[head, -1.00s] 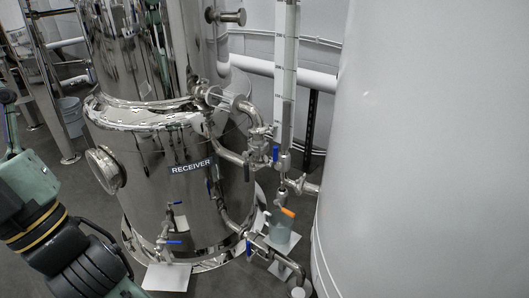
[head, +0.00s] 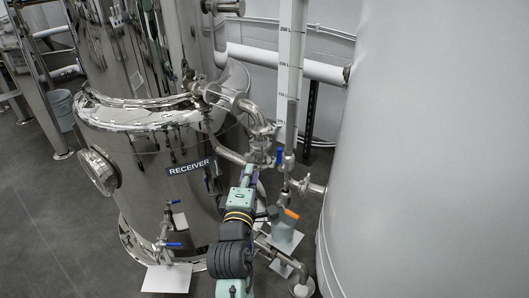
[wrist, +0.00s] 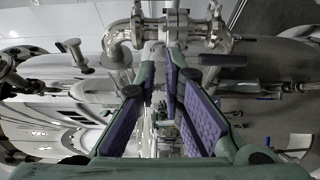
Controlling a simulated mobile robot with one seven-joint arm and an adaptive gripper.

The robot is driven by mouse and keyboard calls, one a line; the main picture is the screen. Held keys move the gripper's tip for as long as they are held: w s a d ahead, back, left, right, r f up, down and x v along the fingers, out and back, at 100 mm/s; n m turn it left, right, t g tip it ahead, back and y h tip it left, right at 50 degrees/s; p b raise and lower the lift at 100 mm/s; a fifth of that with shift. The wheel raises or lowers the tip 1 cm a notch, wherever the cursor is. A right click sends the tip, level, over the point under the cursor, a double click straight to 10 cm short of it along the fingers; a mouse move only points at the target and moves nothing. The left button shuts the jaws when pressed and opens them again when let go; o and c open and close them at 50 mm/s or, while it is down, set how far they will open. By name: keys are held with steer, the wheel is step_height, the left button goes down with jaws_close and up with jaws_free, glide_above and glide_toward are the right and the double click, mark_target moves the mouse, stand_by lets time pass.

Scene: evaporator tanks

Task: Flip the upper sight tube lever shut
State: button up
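The sight tube (head: 290,75) is a tall, pale tube with scale marks, standing to the right of the steel receiver tank in the head view. A blue lever (head: 279,157), which I take to be the upper sight tube lever, stands upright at the valve near the tube's lower end. An orange lever (head: 291,214) is below it, above a clear container. My gripper (head: 258,176) is below and left of the blue lever, apparently apart from it. In the wrist view my gripper (wrist: 162,64) is open, with purple pads spread and nothing held. I cannot make out the blue lever surely there.
The receiver tank (head: 150,165) stands left, with blue-handled valves (head: 173,244) on its front. A large white tank (head: 430,150) fills the right. Steel pipework (head: 258,120) runs close to the sight tube. Open floor (head: 50,220) lies at left.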

mark_target(255, 145)
jaws_close()
steer(key=w, duration=0.6)
steer(key=w+d+b, duration=0.1)
steer(key=w, duration=0.2)
steer(key=shift+w, duration=0.25)
steer(key=d, duration=0.2)
steer(key=shift+s+d, duration=0.4)
steer(key=shift+s+d+r, duration=0.1)
steer(key=shift+s+d, duration=0.1)
steer(key=shift+d, duration=0.15)
steer(key=shift+b, duration=0.5)
